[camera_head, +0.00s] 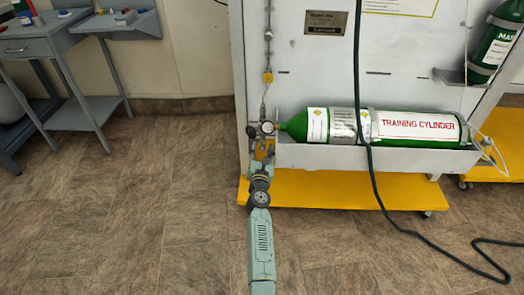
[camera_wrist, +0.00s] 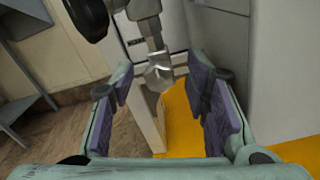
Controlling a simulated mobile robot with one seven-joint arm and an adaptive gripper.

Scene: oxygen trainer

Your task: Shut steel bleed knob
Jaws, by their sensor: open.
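The steel bleed knob (camera_wrist: 158,75) is a small silver knob at the lower end of a metal fitting in the wrist view. My gripper (camera_wrist: 160,88) is open, with one purple-padded finger to the left of the knob and one to the right. Gaps show on both sides, so neither pad appears to touch it. In the head view my gripper (camera_head: 262,152) is just below the round gauge (camera_head: 267,127) at the cylinder's valve end. The knob cannot be made out there behind my gripper.
The green training cylinder (camera_head: 420,127) lies on the panel's shelf, right of my gripper. A dark hose (camera_head: 370,180) hangs in front and runs onto the floor. The yellow base (camera_head: 340,192) juts out below. A grey table (camera_head: 35,45) stands left; floor between is clear.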

